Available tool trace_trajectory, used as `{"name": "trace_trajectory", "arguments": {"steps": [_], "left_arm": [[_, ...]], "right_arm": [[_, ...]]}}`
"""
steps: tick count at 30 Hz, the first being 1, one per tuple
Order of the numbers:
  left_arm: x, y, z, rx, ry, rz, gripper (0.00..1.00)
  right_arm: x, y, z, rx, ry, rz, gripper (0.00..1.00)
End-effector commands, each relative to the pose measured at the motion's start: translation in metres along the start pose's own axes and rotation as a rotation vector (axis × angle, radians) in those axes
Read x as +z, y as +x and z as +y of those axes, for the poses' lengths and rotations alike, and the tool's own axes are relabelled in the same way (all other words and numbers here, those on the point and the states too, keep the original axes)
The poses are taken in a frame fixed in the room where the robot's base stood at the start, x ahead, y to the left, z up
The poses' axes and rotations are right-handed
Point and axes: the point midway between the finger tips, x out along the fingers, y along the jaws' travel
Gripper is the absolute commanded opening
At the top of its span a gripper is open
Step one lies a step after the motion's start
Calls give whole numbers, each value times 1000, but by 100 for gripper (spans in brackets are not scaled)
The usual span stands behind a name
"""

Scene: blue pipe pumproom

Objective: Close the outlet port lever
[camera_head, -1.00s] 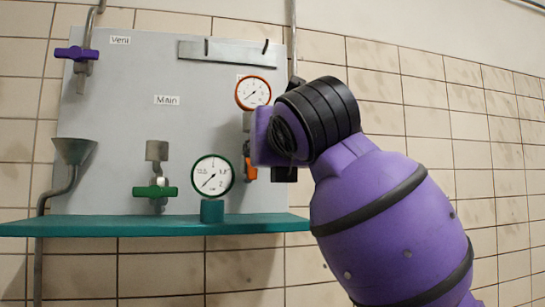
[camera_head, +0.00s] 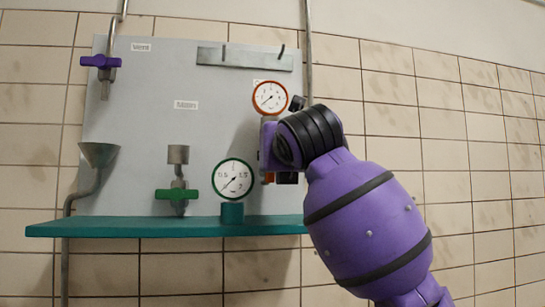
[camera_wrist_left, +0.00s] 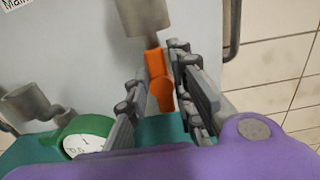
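An orange lever (camera_wrist_left: 161,82) hangs below a grey metal pipe fitting (camera_wrist_left: 144,15) in the left wrist view. My left gripper (camera_wrist_left: 157,68) is open, with one finger on each side of the lever. Gaps show between the fingers and the lever, though contact deeper in cannot be told. My right gripper is in neither view.
The grey panel also carries a purple lever (camera_head: 101,62) under the Vent label and a green lever (camera_head: 177,194) near the Main label. A green-rimmed gauge (camera_head: 233,179) stands left of my wrist, above a teal shelf (camera_head: 130,228). A funnel (camera_head: 98,155) is at the left.

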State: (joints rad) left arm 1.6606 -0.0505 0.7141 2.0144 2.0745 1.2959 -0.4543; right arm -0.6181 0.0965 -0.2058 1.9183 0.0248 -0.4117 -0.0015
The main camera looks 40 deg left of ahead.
Motion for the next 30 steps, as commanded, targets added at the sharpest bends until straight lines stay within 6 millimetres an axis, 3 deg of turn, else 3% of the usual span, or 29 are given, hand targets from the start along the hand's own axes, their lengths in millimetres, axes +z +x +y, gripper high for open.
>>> {"name": "trace_trajectory", "arguments": {"steps": [4, 17, 30], "left_arm": [[0, 0, 0, 0, -1, -1, 0], [1, -1, 1, 0, -70, -2, 0], [0, -1, 6, -2, -426, -2, 0]], "right_arm": [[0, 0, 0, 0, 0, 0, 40], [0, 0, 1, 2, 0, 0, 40], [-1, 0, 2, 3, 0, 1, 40]]}}
